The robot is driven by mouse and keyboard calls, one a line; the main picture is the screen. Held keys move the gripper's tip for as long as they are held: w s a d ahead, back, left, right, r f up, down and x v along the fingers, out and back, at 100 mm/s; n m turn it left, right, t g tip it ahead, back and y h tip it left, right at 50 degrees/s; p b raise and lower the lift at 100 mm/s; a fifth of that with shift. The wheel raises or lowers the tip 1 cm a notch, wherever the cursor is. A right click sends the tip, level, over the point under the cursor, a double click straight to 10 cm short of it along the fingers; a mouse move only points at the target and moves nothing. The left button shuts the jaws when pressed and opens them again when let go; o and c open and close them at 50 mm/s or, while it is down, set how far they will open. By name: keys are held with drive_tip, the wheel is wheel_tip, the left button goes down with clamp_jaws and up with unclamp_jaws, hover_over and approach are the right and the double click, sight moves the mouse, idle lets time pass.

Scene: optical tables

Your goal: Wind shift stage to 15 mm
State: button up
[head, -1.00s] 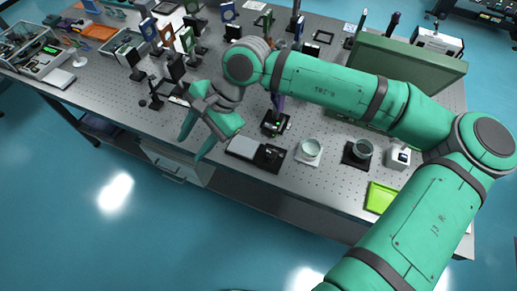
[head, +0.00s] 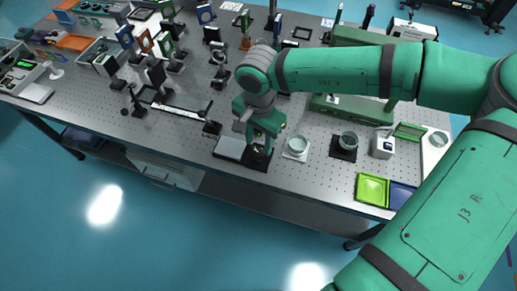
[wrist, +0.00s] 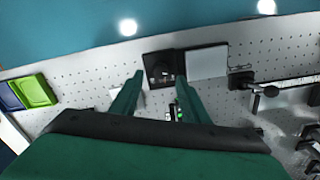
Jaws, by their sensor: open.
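A flat unit with a light grey plate (head: 230,147) and a black part (head: 255,162) lies at the table's front edge. I cannot tell for sure that it is the shift stage, and no scale reading is legible. My gripper (head: 262,147) points down over the black part and hides some of it. I cannot tell whether the fingers touch anything.
A long rail with a dark knob (head: 183,105) lies to the left. A white dish (head: 297,147) stands close right of my gripper, with a dark-based dish (head: 346,143) beyond. A small device with green lights (wrist: 177,112) is near the fingers. Several optics mounts crowd the back left.

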sight(259, 153)
drive_tip(key=shift+w+f, duration=0.1)
drive_tip(key=shift+f, duration=2.4)
drive_tip(key=c, duration=1.1)
